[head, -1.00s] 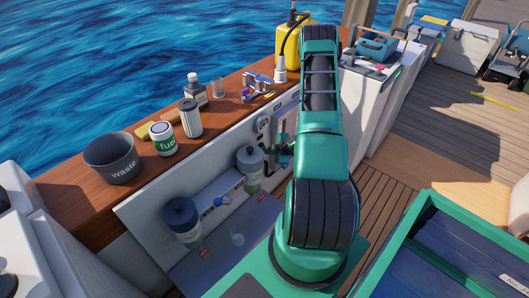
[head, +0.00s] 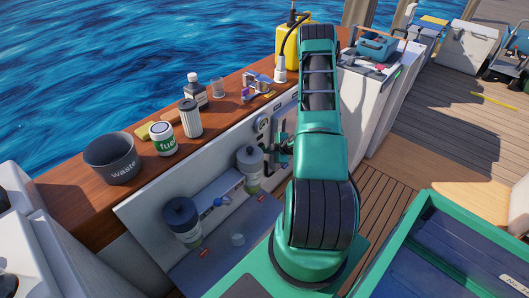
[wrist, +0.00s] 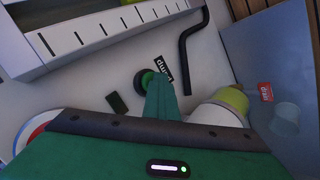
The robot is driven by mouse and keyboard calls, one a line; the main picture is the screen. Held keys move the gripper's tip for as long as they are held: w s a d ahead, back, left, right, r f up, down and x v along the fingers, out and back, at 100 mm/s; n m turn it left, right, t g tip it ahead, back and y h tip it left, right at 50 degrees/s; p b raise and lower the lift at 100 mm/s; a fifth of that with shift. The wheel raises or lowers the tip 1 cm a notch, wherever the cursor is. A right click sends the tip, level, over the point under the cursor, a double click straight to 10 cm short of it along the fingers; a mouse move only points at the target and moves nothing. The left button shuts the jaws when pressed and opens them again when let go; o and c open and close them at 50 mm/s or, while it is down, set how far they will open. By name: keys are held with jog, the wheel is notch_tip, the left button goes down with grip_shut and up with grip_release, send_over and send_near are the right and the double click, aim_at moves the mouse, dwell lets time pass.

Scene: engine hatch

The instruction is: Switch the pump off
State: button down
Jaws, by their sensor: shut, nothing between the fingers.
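In the wrist view, a label reading "pump" (wrist: 163,68) is on the pale panel. Beside it is a round dark knob or button (wrist: 143,79) with some green on it, partly hidden by my fingers. My gripper (wrist: 160,82) is shut and empty, its teal fingertips in front of the knob and very close to it. I cannot tell whether they touch. A small dark rectangle (wrist: 117,103) sits on the panel left of the fingers. In the head view, my gripper (head: 281,147) is at the panel, mostly behind my arm.
The wooden ledge above holds a waste bin (head: 111,158) and several bottles.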

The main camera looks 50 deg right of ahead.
jog(key=shift+s, duration=0.1)
jog(key=s, duration=0.6)
jog(key=shift+d, duration=0.3)
dwell(0.6)
